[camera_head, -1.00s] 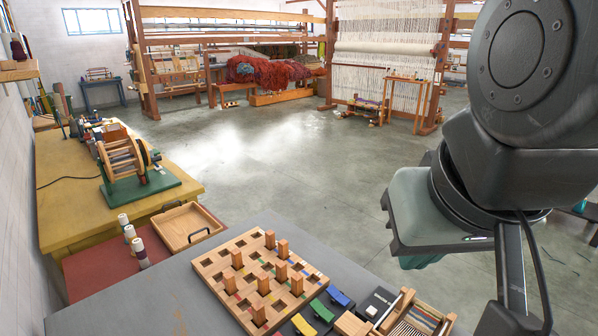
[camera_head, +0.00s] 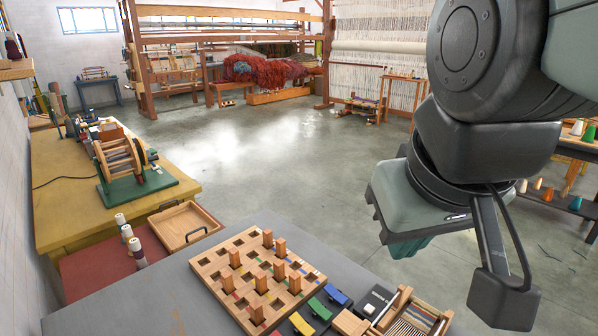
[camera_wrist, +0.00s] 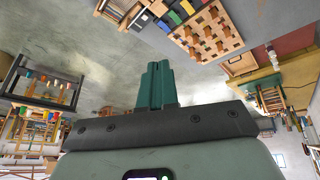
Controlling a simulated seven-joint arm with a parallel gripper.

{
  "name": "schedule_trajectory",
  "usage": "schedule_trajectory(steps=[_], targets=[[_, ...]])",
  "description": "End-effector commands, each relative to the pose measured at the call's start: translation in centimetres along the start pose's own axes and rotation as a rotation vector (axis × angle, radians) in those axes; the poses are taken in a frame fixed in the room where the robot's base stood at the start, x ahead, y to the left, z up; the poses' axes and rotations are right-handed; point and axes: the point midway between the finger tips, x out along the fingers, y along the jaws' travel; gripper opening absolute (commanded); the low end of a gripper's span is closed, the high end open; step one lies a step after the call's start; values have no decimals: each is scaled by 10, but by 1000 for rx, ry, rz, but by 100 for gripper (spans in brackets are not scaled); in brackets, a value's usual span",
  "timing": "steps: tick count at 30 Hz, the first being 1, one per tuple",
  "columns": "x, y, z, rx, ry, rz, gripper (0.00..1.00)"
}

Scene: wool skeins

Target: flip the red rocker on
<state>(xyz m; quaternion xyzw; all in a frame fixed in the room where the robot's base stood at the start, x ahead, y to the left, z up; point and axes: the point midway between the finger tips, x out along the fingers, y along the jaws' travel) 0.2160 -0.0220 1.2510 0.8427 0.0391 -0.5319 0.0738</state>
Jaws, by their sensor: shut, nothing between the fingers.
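My gripper (camera_wrist: 158,66) shows in the wrist view with its teal fingers together and nothing between them. In the head view my gripper (camera_head: 410,248) hangs in the air to the right of and above the grey table, apart from everything on it. A row of coloured rockers lies at the table's front: blue (camera_head: 337,294), green (camera_head: 320,308) and yellow (camera_head: 302,324). No red rocker shows clearly in the head view, where the row runs to the bottom edge. In the wrist view the row continues past the yellow rocker (camera_wrist: 187,6) to a small reddish patch at the top edge, too small to be sure of.
A wooden peg board (camera_head: 258,272) with several upright pegs stands left of the rockers. A wooden tray (camera_head: 186,226) lies farther left. The floor behind is open.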

Motion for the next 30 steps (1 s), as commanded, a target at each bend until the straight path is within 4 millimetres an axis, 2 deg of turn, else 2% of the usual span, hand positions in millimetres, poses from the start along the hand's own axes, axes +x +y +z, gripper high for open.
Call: schedule_trajectory(steps=[8,16,24,30], targets=[[45,-16,-48,-491,-190,-8,0],[110,-47,-85,-1002,-352,-108,0],[192,-91,-99,-1497,-466,-298,0],[254,-128,-92,-1827,-505,-485,0]])
